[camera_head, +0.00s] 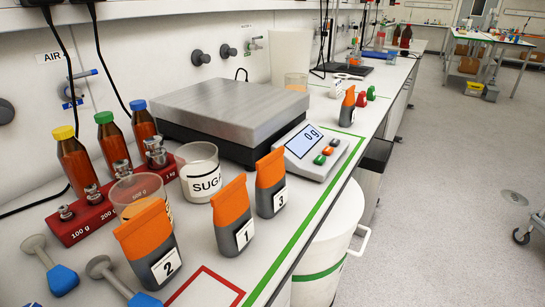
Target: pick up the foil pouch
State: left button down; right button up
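Several grey pouches with orange tops stand upright on the white bench. Which of them is the foil pouch I cannot tell. The pouch labelled 2 (149,249) is nearest, at lower left of centre. The pouch labelled 1 (230,210) stands to its right, and the pouch labelled 3 (268,188) is right of that, in front of the scale. A further similar pouch (348,106) stands beyond the scale's display, its label unclear. Neither of my grippers is in view.
A large scale (228,108) reads 0 g behind the pouches. A sugar beaker (199,176), an amber beaker (136,193), a red weight block (91,217) and blue-ended scoops (61,279) crowd the left. Red tape (207,288) marks the bench; green tape (301,226) runs along its edge.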

aim_at(271, 188)
jog(key=i+l+u, duration=0.2)
jog(key=u, duration=0.15)
jog(key=i+l+u, duration=0.2)
jog(key=u, duration=0.2)
jog(key=i+l+u, duration=0.1)
jog(key=l+u, duration=0.25)
jog(key=i+l+u, duration=0.1)
jog(key=l+u, duration=0.65)
jog(key=l, duration=0.1)
